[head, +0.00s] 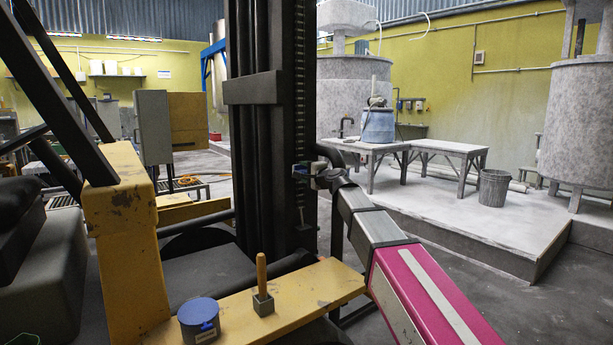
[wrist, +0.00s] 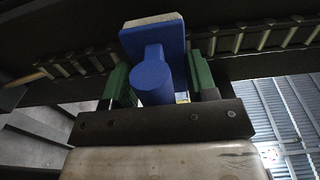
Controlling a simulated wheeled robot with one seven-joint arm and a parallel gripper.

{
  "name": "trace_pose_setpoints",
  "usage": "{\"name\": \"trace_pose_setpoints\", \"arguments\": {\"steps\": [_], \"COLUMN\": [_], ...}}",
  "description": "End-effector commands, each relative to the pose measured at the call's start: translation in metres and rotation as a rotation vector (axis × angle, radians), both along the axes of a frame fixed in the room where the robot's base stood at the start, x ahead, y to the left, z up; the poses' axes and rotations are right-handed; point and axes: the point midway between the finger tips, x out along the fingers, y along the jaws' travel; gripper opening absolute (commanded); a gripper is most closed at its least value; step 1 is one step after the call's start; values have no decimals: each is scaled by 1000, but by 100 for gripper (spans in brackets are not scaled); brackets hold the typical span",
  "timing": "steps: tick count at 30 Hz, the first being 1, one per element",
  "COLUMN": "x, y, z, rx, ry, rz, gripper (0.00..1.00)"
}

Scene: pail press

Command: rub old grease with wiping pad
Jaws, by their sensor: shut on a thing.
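My gripper (wrist: 157,75) has its two green fingers closed on the round handle of a blue wiping pad (wrist: 150,38). The pad's pale working edge faces a dark chain (wrist: 262,38) in the wrist view. It lies over part of the chain; whether it touches is unclear. In the head view my gripper (head: 308,172) is small and beside the dark upright mast (head: 268,120), where the chain (head: 299,75) runs down. A brownish stretch shows at the chain's left end in the wrist view, but I cannot tell whether it is old grease.
A blue-lidded pot (head: 199,318) and a wooden-handled tool (head: 262,272) in a small holder stand on the yellow ledge (head: 318,286) below. A yellow post (head: 128,240) rises at left. Grey tables (head: 450,150) and a bin (head: 493,188) stand far off at right.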

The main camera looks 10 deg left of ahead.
Motion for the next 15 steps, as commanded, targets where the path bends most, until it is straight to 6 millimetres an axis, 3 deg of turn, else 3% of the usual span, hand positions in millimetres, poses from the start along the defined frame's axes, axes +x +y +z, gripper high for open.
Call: {"name": "trace_pose_setpoints", "arguments": {"steps": [15], "x": [2], "y": [2], "z": [33], "rx": [1], "ry": [0], "rz": [0], "gripper": [34]}}
